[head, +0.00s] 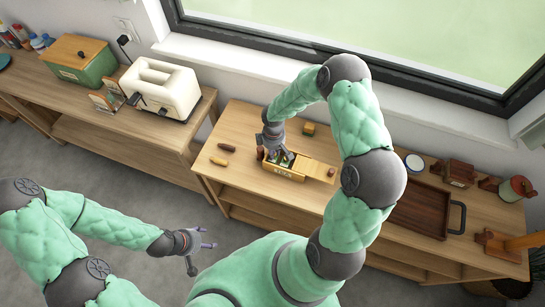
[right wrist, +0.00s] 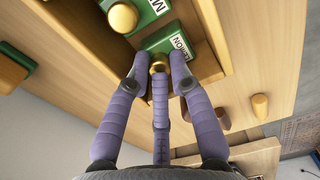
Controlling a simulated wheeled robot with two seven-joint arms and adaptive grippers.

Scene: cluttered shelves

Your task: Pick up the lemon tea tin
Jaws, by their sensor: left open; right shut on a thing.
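The lemon tea tin (right wrist: 182,44) is green, with a white label ending in "MON" and a gold knob (right wrist: 158,64). It shows in the right wrist view inside a wooden box (head: 321,168). My right gripper (right wrist: 160,66) has its three purple fingers shut around the knob. In the head view my right gripper (head: 278,152) reaches down into the box and largely hides the tin. My left gripper (head: 194,246) is open and empty, over the floor in front of the table.
Another green tin (right wrist: 148,12) with a gold knob and an "M" label sits beside it. Small wooden pieces (head: 219,161) lie left of the box. A dark tray (head: 421,209) lies to the right. A toaster (head: 161,88) stands on the left table.

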